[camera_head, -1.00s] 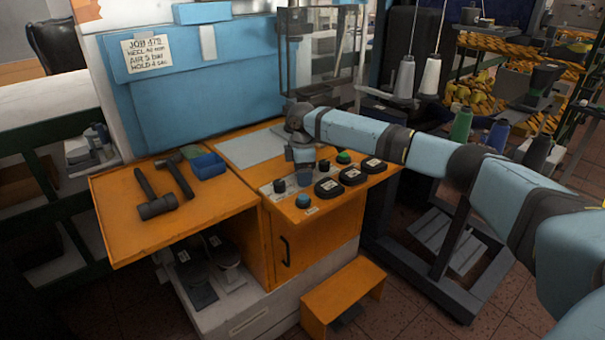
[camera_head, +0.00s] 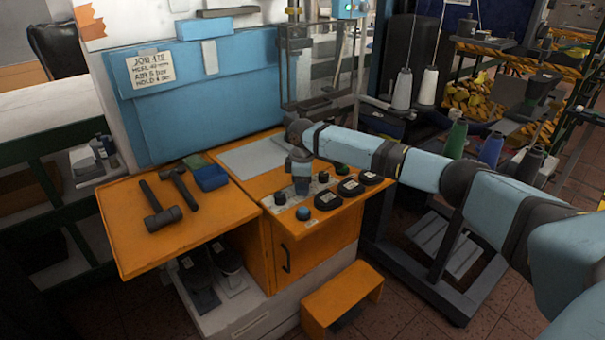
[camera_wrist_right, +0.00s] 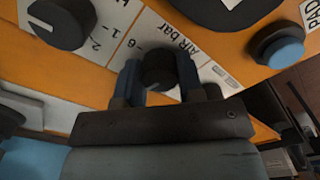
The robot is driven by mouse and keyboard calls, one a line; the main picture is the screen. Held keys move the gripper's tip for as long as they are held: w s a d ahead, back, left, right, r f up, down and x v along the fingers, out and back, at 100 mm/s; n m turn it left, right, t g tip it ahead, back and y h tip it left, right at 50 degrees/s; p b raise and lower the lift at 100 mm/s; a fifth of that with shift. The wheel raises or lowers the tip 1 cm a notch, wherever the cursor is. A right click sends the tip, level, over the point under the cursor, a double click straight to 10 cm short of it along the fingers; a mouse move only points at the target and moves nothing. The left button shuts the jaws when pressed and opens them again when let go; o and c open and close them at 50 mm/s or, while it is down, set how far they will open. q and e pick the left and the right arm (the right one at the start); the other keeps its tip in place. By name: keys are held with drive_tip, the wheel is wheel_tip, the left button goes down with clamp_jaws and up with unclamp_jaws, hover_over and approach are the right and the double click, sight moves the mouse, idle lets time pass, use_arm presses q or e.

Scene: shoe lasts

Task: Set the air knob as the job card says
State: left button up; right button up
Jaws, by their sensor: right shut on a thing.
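The job card (camera_head: 151,69) is taped to the blue press cover in the head view; its small lettering seems to read "AIR 5 bar". The black air knob (camera_wrist_right: 157,66) sits on a white label marked "Air bar", with a "6" visible beside it, in the right wrist view. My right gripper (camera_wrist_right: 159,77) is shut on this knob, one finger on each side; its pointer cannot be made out. In the head view my right gripper (camera_head: 301,186) reaches down to the orange control panel and hides the knob. My left gripper is not in view.
Another black knob (camera_wrist_right: 62,20) stands close by on the panel. A blue button (camera_wrist_right: 279,47) and several round black pads (camera_head: 328,200) are also close.

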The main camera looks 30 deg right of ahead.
drive_tip(key=m+p, duration=0.1)
drive_tip(key=p, duration=0.1)
drive_tip(key=m+p, duration=0.1)
drive_tip(key=p, duration=0.2)
drive_tip(key=shift+r+m, duration=0.3)
drive_tip(key=shift+r, duration=0.1)
drive_tip(key=m+p, duration=0.2)
drive_tip(key=p, duration=0.1)
drive_tip(key=shift+f, duration=0.15)
drive_tip(key=shift+f+m+p, duration=0.1)
drive_tip(key=shift+m+p, duration=0.6)
drive_tip(key=shift+p, duration=0.3)
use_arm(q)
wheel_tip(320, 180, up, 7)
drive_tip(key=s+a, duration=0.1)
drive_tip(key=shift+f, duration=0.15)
use_arm(e)
drive_tip(key=shift+f+m, duration=0.1)
drive_tip(key=shift+m, duration=0.2)
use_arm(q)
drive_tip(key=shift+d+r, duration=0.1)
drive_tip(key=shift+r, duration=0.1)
use_arm(e)
drive_tip(key=o, duration=0.9)
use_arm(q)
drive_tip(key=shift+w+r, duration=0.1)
use_arm(e)
wheel_tip(320, 180, up, 14)
drive_tip(key=shift+f, duration=0.15)
